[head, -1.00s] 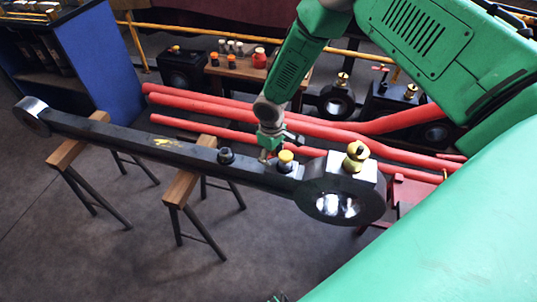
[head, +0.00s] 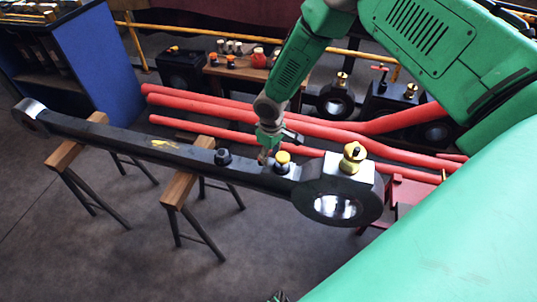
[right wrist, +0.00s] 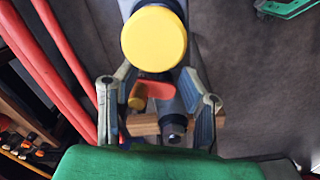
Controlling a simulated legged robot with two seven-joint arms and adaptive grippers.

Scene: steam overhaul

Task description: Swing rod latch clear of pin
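The long dark rod (head: 120,137) lies across two trestles, with a ring at each end. A yellow-capped pin (head: 283,158) stands on it near the large ring; its cap fills the top middle of the right wrist view (right wrist: 154,38). An orange-red latch (right wrist: 157,88) shows just below that cap, with a small yellow knob (right wrist: 137,97) at its left. My right gripper (head: 266,155) is at the rod beside the pin. In the right wrist view its fingers (right wrist: 158,104) are open, one on each side of the latch; contact is unclear. My left gripper is not identifiable.
A dark nut (right wrist: 174,131) stands on the rod near the gripper. A brass fitting (head: 353,157) tops the large ring. Red pipes (head: 230,108) run behind the rod. Wooden-topped trestles (head: 181,188) support it. Open floor (head: 90,255) lies in front.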

